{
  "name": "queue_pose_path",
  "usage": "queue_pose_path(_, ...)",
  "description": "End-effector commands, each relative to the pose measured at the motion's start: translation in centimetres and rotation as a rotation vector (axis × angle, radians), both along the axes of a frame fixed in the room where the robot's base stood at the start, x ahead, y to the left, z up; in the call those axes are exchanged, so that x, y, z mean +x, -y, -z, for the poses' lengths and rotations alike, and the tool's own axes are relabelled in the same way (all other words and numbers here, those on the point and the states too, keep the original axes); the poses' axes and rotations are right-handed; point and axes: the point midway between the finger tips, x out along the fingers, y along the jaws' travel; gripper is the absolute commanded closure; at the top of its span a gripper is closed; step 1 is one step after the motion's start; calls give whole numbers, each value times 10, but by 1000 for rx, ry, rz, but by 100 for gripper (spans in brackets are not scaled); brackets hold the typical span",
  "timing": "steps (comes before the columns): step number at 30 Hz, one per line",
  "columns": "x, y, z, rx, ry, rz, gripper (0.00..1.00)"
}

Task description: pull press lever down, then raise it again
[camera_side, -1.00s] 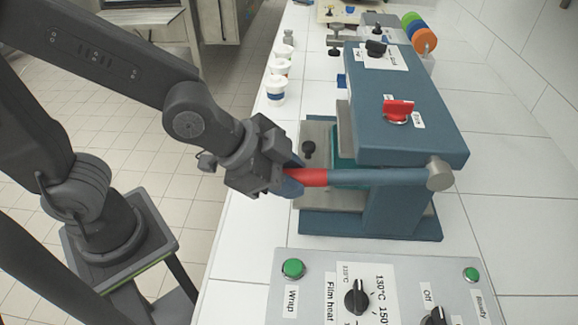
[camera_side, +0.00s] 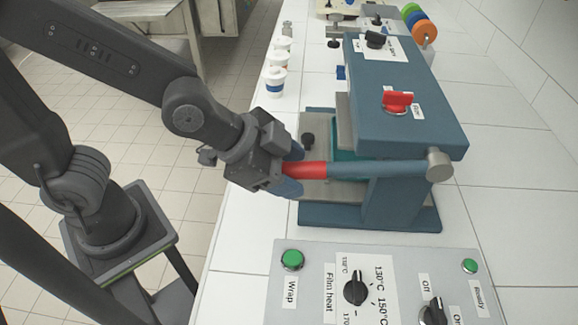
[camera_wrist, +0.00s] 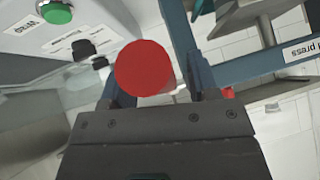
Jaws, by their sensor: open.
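The press lever (camera_side: 380,170) is a blue bar with a red grip (camera_side: 306,170), pivoted on a grey hub at the right of the blue press (camera_side: 405,120). It lies almost level, its grip end pointing left toward my arm. My gripper (camera_side: 292,172) is open, its blue fingers on either side of the red grip's end. In the wrist view, the red round end of the grip (camera_wrist: 145,68) shows between the two fingers, close to the left one. Whether a finger touches it I cannot tell.
A control panel (camera_side: 455,258) with green buttons and black knobs lies in front of the press. White cups (camera_side: 275,80) stand in a row behind my gripper. A red knob (camera_side: 397,101) sits on the press top. White tiled counter is free at the right.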

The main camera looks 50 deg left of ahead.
Motion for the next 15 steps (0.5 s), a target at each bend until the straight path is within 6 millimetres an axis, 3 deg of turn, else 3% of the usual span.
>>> queue_pose_path(8,-6,-3,-9,-4,3,0,45)
queue_pose_path(15,-27,-17,-36,-5,7,0,45)
